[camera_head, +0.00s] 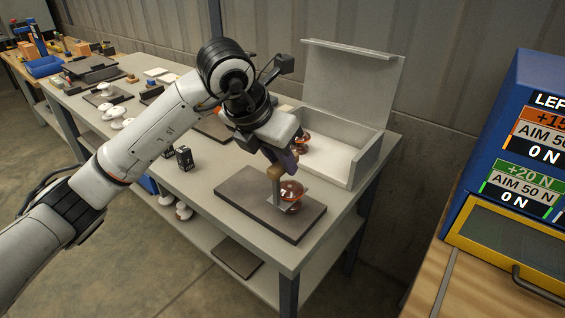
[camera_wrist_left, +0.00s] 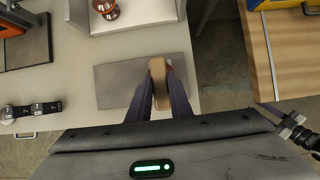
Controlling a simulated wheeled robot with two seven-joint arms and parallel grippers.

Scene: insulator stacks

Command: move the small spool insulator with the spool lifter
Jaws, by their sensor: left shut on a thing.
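My left gripper (camera_head: 281,160) is shut on the tan handle (camera_head: 276,173) of the spool lifter, above the dark mat (camera_head: 245,195). In the left wrist view the fingers (camera_wrist_left: 162,98) close around the handle (camera_wrist_left: 157,70). The lifter's grey metal part (camera_head: 275,190) hangs below the handle. A small brown spool insulator (camera_head: 292,190) sits at the lifter, over the mat; I cannot tell whether it is clear of the mat. The lifter's lower part and this spool are hidden in the wrist view. My right gripper is not in view.
An open white box (camera_head: 340,165) with a raised lid stands behind the mat. Another brown insulator (camera_head: 303,144) is in its left part and shows in the wrist view (camera_wrist_left: 106,9). Small black blocks (camera_head: 184,157) lie left. A blue display cabinet (camera_head: 520,150) stands at right.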

